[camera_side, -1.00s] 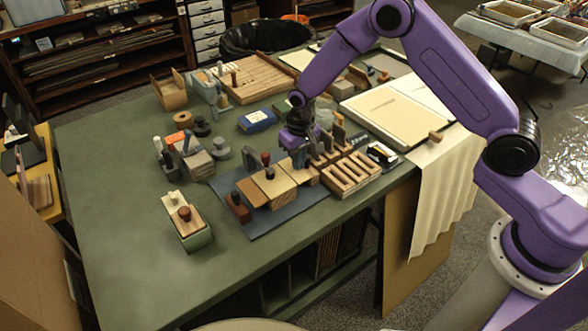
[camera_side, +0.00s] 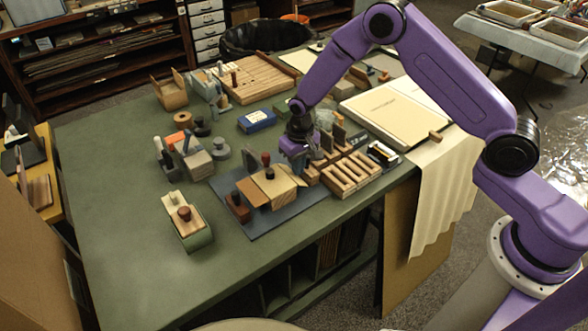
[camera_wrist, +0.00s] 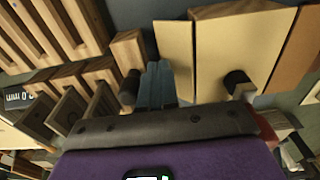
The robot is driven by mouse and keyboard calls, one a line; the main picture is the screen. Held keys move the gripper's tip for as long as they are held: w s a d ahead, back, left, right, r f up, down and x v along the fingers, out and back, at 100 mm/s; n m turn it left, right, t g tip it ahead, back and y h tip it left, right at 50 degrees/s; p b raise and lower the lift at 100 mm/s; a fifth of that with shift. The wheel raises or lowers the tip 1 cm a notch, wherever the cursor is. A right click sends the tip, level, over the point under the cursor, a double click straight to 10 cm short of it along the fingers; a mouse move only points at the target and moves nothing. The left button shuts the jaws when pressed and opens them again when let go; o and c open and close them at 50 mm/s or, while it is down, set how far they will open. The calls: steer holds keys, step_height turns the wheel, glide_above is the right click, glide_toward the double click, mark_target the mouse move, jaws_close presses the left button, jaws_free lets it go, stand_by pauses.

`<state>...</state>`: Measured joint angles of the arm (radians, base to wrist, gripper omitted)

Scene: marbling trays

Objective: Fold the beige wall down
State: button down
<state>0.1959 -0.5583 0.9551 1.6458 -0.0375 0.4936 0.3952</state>
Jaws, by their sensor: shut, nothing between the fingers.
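In the wrist view a narrow beige panel (camera_wrist: 175,55) lies beside a wider beige panel (camera_wrist: 232,48), with a thin dark line between them. I cannot tell which is the beige wall or how steeply it stands. In the side view a beige-topped wooden block (camera_side: 275,187) stands on the dark mat. My gripper (camera_side: 298,165) is low, just right of and behind this block. Its blue-grey fingers (camera_wrist: 157,85) are shut and empty, near the bottom end of the narrow panel. Contact is unclear, and the gripper hides part of the block's far side.
A slatted wooden rack (camera_side: 350,174) stands close on the right, with upright dark pieces (camera_side: 338,137) behind it. A dark knob (camera_wrist: 238,80) stands near the wide panel. A brown block (camera_side: 237,206) is to the left. The green table's (camera_side: 130,235) front left is clear.

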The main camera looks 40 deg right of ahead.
steer(key=shift+f, duration=0.85)
steer(key=shift+r, duration=0.1)
stand_by(0.9)
steer(key=shift+r, duration=2.4)
